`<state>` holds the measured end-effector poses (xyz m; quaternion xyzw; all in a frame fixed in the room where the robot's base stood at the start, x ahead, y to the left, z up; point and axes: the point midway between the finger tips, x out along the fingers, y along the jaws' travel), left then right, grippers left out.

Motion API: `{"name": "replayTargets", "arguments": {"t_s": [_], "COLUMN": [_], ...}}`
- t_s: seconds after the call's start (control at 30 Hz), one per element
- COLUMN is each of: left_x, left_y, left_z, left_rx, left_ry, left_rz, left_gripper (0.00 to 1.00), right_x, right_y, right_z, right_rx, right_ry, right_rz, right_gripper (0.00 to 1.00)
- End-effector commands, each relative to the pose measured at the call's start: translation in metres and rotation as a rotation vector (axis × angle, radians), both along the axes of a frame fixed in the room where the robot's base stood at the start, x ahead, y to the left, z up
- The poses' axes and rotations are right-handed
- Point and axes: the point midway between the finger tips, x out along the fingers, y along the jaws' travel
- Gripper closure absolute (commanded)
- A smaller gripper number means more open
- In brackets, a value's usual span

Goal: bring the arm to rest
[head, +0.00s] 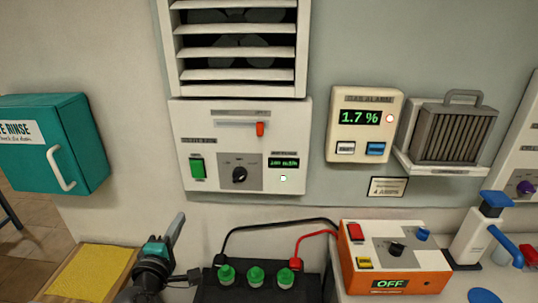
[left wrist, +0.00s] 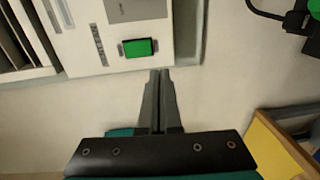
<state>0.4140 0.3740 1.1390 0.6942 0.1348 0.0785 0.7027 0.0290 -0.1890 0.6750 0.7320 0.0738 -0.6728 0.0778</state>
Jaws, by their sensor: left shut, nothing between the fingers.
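My left gripper (head: 176,228) is low in the head view, left of the battery, with its fingers pointing up and slightly right. It is shut with nothing between its fingers. In the left wrist view the gripper (left wrist: 160,75) shows its two fingers together, against the pale wall and just below the green switch (left wrist: 138,47) of the white control panel. In the head view that green switch (head: 197,167) is above and right of the fingertips, and I see no contact. My right gripper is not in view.
A black battery (head: 311,287) with several green caps stands right of my left gripper, cabled to an orange charger (head: 437,282) reading OFF. A yellow-topped board (head: 95,272) lies at the lower left. A teal eye-rinse box (head: 80,120) and a gas alarm (head: 363,98) reading 1.7 % hang on the wall.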

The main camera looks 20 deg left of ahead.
Motion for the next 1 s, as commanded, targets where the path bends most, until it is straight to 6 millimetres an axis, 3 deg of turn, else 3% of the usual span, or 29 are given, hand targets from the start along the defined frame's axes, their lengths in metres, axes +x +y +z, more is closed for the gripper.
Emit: {"name": "replayTargets", "arguments": {"t_s": [0.17, 0.27, 0.37, 0.5, 0.6, 0.8, 1.0], "left_x": [0.002, 0.003, -0.006, -0.045, -0.081, -0.142, -0.194], "left_y": [-0.014, -0.048, -0.099, -0.161, -0.187, -0.208, -0.213], "left_z": [-0.002, -0.011, -0.029, -0.063, -0.082, -0.1, -0.104], "left_rx": [0.051, 0.178, 0.38, 0.689, 0.875, 1.122, 1.284], "left_ry": [0.042, 0.149, 0.31, 0.552, 0.696, 0.897, 1.042], "left_rz": [-0.053, -0.187, -0.392, -0.696, -0.881, -1.136, -1.325], "left_gripper": [1.0, 1.0, 1.0, 1.0, 1.0, 1.0, 1.0], "right_x": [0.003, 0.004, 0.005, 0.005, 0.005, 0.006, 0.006], "right_y": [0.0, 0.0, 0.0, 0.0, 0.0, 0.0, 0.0], "right_z": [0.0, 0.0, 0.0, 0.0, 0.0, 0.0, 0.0], "right_rx": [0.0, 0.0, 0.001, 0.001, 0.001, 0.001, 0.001], "right_ry": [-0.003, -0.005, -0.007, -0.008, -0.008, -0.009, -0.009], "right_rz": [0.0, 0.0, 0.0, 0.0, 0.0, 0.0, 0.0], "right_gripper": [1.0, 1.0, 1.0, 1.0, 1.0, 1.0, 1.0]}}
